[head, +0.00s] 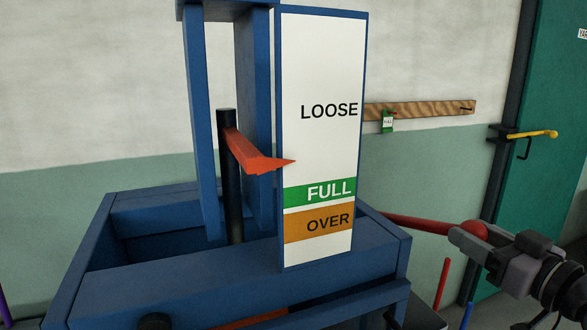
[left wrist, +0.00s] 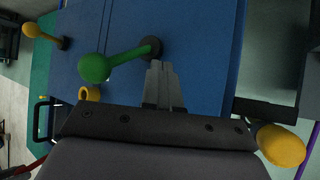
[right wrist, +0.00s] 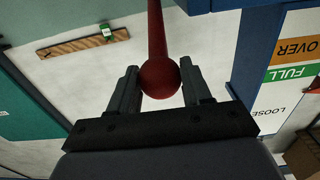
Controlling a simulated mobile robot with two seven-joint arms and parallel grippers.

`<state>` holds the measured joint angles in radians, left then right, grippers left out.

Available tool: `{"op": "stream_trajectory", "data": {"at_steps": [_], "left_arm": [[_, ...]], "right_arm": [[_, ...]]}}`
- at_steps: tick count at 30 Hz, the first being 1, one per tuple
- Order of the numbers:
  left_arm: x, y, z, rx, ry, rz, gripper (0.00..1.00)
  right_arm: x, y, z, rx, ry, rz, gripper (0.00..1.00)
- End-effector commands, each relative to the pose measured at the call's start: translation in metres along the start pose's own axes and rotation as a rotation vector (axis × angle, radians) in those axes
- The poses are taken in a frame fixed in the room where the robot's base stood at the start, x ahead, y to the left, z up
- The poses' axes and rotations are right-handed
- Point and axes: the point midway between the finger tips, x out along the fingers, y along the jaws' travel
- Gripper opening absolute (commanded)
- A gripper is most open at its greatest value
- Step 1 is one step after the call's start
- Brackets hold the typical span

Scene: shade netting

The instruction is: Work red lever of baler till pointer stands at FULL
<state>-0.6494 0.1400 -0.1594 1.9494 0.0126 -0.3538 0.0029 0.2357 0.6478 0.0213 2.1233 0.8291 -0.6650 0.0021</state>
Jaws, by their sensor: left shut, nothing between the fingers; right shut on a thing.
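The baler's white gauge board (head: 320,60) reads LOOSE, FULL and OVER from top to bottom. The orange-red pointer (head: 255,155) has its tip between LOOSE and the green FULL band (head: 320,191), a little above the band. The red lever (head: 415,224) sticks out from the baler's right side. My right gripper (head: 472,236) is shut on the lever's red ball knob, which shows between its fingers in the right wrist view (right wrist: 160,78). My left gripper (left wrist: 160,88) is shut and empty, in front of a blue panel, and out of the head view.
In the left wrist view, a green lever (left wrist: 95,68) is close beside my left fingers, with yellow knobs (left wrist: 280,145) around. In the head view, a wooden rail (head: 430,109) with a green tag hangs on the wall, left of a green door (head: 550,130).

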Motion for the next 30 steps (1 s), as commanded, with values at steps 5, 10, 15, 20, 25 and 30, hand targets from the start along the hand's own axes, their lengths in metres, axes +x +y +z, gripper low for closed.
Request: {"op": "stream_trajectory", "data": {"at_steps": [5,10,15,20,25,30], "left_arm": [[0.000,0.000,0.000,0.000,0.000,0.000,0.00],[0.000,0.000,0.000,0.000,0.000,0.000,0.00],[0.001,0.000,0.001,0.000,0.000,0.000,0.00],[0.002,0.000,0.003,0.000,0.000,-0.001,0.00],[0.004,0.000,0.005,0.000,0.000,-0.001,0.00],[0.006,0.000,0.008,0.000,0.000,-0.001,0.00]], "right_arm": [[0.000,-0.001,0.001,0.001,-0.001,-0.001,0.74],[0.000,0.000,0.000,0.000,0.000,-0.001,0.74],[-0.003,0.000,0.001,-0.001,0.000,0.001,0.74],[-0.015,0.001,0.001,-0.002,0.000,0.002,0.74],[-0.028,0.000,0.002,-0.001,-0.001,0.000,0.74],[-0.042,0.001,0.002,-0.001,0.000,0.001,0.74]]}}
